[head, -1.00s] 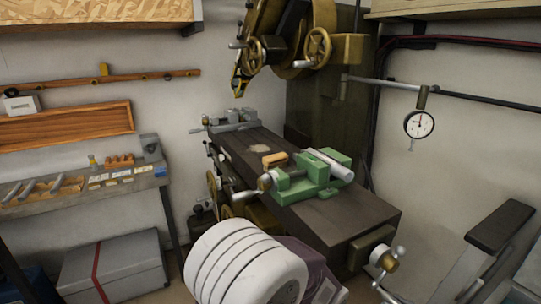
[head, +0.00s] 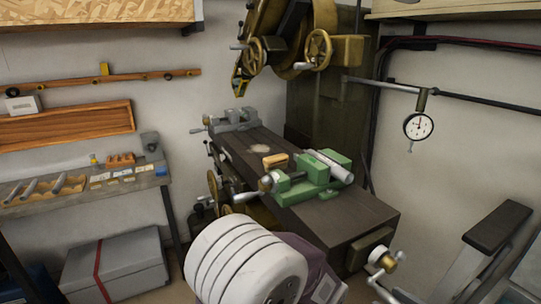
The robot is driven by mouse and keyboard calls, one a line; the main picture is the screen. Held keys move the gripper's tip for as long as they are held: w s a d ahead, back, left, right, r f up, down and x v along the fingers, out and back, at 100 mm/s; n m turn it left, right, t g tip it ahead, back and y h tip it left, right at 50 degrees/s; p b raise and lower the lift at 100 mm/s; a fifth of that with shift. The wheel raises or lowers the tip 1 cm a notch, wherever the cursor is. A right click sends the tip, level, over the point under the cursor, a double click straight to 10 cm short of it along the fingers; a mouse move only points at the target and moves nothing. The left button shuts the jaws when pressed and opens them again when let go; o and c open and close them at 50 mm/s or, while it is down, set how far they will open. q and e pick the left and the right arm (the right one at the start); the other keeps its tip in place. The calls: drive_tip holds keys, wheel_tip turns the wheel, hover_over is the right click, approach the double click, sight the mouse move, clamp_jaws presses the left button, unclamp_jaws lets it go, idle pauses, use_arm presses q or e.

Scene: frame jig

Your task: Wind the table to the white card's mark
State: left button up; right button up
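The dark machine table (head: 362,212) runs from the back wall toward the front right. Its end crank (head: 382,262), with a pale ball and metal arms, sits at the near right end. A round dial gauge (head: 418,126) hangs from a rod to the right of the table; its reading is too small to tell. A white card (head: 22,105) stands on the wooden rail at the left; I cannot tell whether it is the task's card, and no mark on it is readable. Neither gripper shows. A white ribbed link of mine fills the bottom centre.
A green vise (head: 312,180) holding a pale round bar and a grey vise (head: 234,119) sit on the table. A wooden block (head: 275,161) lies between them. A tool shelf (head: 90,186) and grey box (head: 115,268) stand left. A dark padded frame (head: 498,228) is at right.

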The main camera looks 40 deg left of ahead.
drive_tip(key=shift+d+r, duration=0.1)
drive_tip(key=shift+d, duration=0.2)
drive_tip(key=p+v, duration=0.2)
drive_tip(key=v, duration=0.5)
